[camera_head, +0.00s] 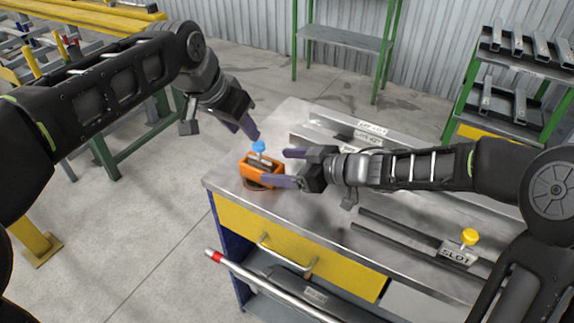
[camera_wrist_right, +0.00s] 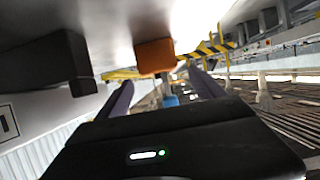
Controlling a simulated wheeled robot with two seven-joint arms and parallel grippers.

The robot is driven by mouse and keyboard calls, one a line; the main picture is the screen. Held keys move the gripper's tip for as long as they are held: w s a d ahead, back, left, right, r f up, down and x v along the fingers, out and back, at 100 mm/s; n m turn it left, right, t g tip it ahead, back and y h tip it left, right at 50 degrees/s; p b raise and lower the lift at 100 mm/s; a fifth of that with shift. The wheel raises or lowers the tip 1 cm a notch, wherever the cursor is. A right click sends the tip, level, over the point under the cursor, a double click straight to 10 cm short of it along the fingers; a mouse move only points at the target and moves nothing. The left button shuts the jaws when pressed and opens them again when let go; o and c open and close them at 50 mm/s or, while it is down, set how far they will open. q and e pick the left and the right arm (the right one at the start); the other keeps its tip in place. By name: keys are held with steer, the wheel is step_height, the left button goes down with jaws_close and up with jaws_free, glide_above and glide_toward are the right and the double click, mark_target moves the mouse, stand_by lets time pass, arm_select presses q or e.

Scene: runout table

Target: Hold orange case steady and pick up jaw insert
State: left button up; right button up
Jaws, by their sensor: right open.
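The orange case (camera_head: 251,174) sits near the left end of the metal table, and it also shows in the right wrist view (camera_wrist_right: 155,55). Grey metal parts show in its top, with a blue piece (camera_head: 258,146) standing above; the blue piece also shows in the wrist view (camera_wrist_right: 170,101). I cannot tell clearly which part is the jaw insert. My right gripper (camera_head: 282,168) is open at the right of the case, its purple fingers pointing at it; nothing is visibly gripped. My left gripper (camera_head: 241,128) is above and left of the case, its purple fingertips apart and empty.
The metal table (camera_head: 225,180) carries dark rails and a yellow knob (camera_head: 469,236) by a SLOT label at the right. A yellow drawer (camera_head: 300,255) is below the front edge. Shelving with metal profiles stands at the back right.

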mark_target(262, 164)
steer(key=x, duration=0.6)
steer(key=shift+w+a, duration=0.15)
steer(key=shift+a, duration=0.1)
steer(key=shift+c, duration=0.4)
